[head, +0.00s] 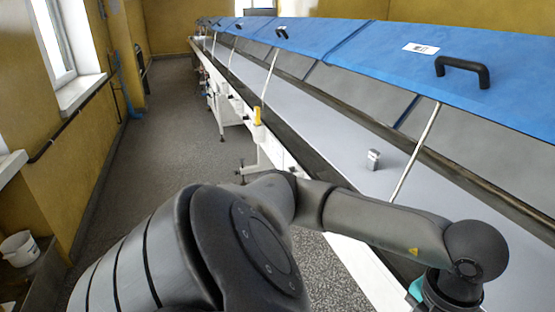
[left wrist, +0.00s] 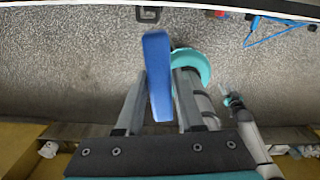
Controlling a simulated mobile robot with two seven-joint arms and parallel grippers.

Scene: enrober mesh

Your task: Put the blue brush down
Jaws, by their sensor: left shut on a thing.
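The blue brush (left wrist: 157,75) shows in the left wrist view as a long blue block, seen nearly end to end. My left gripper (left wrist: 161,88) is shut on it, with one grey finger on each side. The brush is held clear, with the speckled floor behind it. In the head view my left arm reaches to the lower right, beside the long conveyor; its gripper and the brush are cut off below the frame. What seems to be my right gripper (left wrist: 227,94) is small at the right of the left wrist view; its jaws are too small to read.
A long pale belt (head: 325,128) runs under raised blue covers (head: 375,50) on thin metal rods. A small metallic object (head: 374,159) stands on the belt. The grey floor (head: 160,130) to its left is clear. A white bucket (head: 19,248) is at the far left.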

